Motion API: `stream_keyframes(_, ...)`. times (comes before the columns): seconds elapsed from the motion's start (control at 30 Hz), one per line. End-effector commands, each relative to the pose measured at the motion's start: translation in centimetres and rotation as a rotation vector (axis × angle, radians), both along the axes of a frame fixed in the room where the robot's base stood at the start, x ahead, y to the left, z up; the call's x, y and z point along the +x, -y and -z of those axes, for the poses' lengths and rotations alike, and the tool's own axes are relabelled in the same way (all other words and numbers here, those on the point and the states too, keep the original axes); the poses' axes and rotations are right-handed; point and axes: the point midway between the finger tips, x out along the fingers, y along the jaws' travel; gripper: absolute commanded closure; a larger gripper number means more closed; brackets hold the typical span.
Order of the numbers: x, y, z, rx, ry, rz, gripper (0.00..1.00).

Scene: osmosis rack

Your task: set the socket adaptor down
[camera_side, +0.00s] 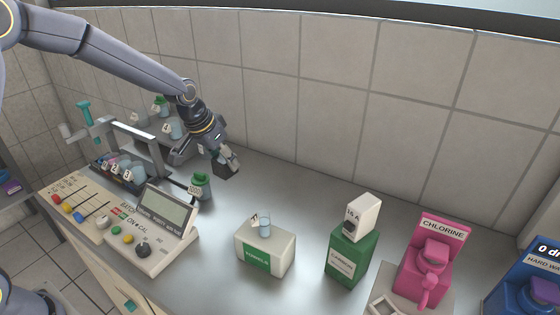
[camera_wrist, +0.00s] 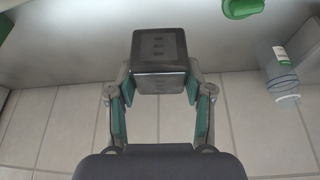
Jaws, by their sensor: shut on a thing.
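The socket adaptor is a dark, boxy block with slots in its face (camera_wrist: 160,48). In the wrist view it sits between the two fingertips of my gripper (camera_wrist: 160,82), which are shut on it. In the side view my gripper (camera_side: 222,153) reaches down from the upper left and the dark adaptor (camera_side: 227,165) hangs at its tip. It appears to be above the grey bench top (camera_side: 300,190), near the back wall; the exact gap beneath it cannot be told.
A green-capped bottle (camera_side: 201,183) stands just left of the adaptor, by the control console (camera_side: 160,225). A white box (camera_side: 265,248) carries a small clear cup (camera_side: 265,228). A green carton (camera_side: 352,258) and pink chlorine unit (camera_side: 428,270) stand right.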

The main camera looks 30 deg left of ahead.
Motion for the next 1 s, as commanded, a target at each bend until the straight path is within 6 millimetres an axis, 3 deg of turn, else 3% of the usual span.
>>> stream_keyframes(0.3, -0.8, 11.5, -0.1, 0.01, 0.005, 0.197, 0.85)
stream_keyframes(0.4, -1.4, 13.9, -0.1, 0.013, 0.006, 0.249, 0.85)
stream_keyframes(0.57, -0.9, 15.7, 0.4, 0.014, 0.004, 0.28, 0.85)
stream_keyframes(0.87, 6.4, 17.7, 3.9, 0.013, 0.004, 0.28, 0.85)
stream_keyframes(1.0, 8.9, 18.4, 6.7, 0.014, 0.001, 0.28, 0.85)
